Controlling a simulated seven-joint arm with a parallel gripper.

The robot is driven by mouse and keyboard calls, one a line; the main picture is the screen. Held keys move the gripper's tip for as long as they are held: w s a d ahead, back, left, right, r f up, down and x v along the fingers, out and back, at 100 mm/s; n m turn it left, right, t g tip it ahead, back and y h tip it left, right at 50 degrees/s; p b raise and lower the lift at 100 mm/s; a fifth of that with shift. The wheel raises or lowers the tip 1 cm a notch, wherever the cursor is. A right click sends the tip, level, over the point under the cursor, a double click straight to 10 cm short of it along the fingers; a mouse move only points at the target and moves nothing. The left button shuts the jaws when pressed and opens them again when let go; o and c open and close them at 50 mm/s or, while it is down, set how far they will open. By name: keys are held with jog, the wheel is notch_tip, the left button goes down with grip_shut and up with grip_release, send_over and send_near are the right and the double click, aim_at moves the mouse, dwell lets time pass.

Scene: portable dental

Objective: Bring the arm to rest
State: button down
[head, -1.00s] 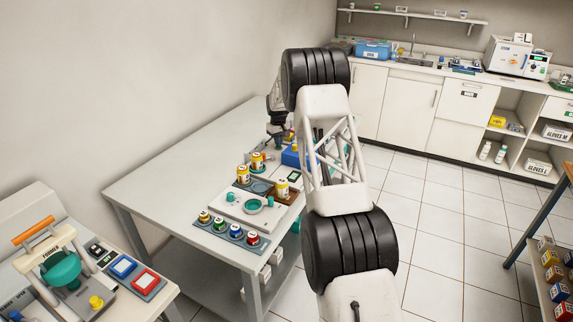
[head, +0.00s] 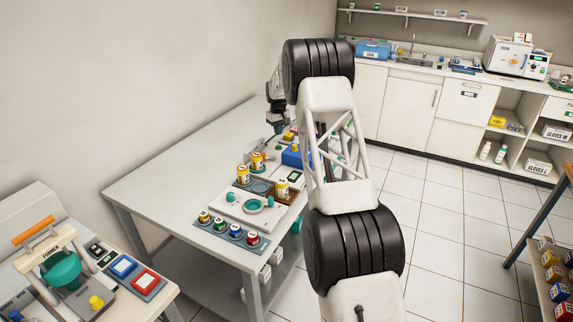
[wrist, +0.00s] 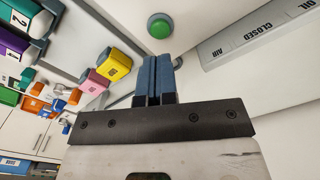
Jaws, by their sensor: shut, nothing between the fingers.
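My arm stands bent over the right side of the grey table (head: 165,175) in the head view. In that view the wrist end hangs above the table's far part, partly behind my arm, and the fingertips are hard to make out. In the wrist view my gripper (wrist: 158,80) has its two blue fingers together with nothing between them. A round green button (wrist: 160,25) shows just beyond the fingertips, apart from them.
Yellow-labelled jars (head: 243,174), a blue box (head: 291,155) and a row of coloured pots (head: 235,231) stand on the table. A yellow block (wrist: 114,64) and a labelled grey panel (wrist: 260,35) flank the fingers. A second bench (head: 40,195) is at left.

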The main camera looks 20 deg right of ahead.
jog(key=shift+r, duration=0.3)
dwell(0.4)
